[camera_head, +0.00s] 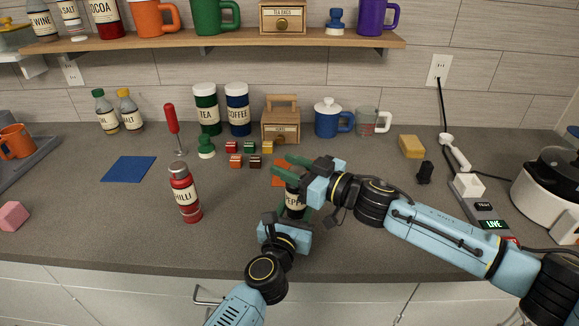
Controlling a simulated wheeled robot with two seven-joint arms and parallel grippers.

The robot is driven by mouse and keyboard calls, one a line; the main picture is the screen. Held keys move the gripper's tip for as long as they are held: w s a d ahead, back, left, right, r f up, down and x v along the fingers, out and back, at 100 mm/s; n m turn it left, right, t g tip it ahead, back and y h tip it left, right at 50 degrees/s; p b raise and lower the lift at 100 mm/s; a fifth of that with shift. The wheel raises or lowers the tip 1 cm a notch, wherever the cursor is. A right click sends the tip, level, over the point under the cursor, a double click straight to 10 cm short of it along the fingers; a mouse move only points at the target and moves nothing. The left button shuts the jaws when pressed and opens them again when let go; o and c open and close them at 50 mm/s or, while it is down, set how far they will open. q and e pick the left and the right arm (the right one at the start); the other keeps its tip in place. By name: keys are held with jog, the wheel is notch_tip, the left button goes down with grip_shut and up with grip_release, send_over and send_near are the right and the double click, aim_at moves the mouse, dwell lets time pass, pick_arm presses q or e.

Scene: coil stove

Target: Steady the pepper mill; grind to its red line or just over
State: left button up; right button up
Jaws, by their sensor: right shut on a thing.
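The pepper mill (294,204) stands on the counter in the middle front, with part of a dark label reading "PEPP". My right gripper (293,175) reaches in from the right with green fingers and is shut on the mill's upper part, hiding its top. My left gripper (297,221) comes up from the bottom, with its fingers at the mill's lower body. They are largely hidden, so I cannot tell whether they touch it or are closed. The mill's red line does not show.
A red chilli bottle (186,195) stands left of the mill. Behind are small coloured blocks (249,148), a wooden drawer box (281,122) and a blue mug (328,119). The counter between the chilli bottle and the mill is clear.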

jog(key=o, duration=1)
jog(key=v, duration=1.2)
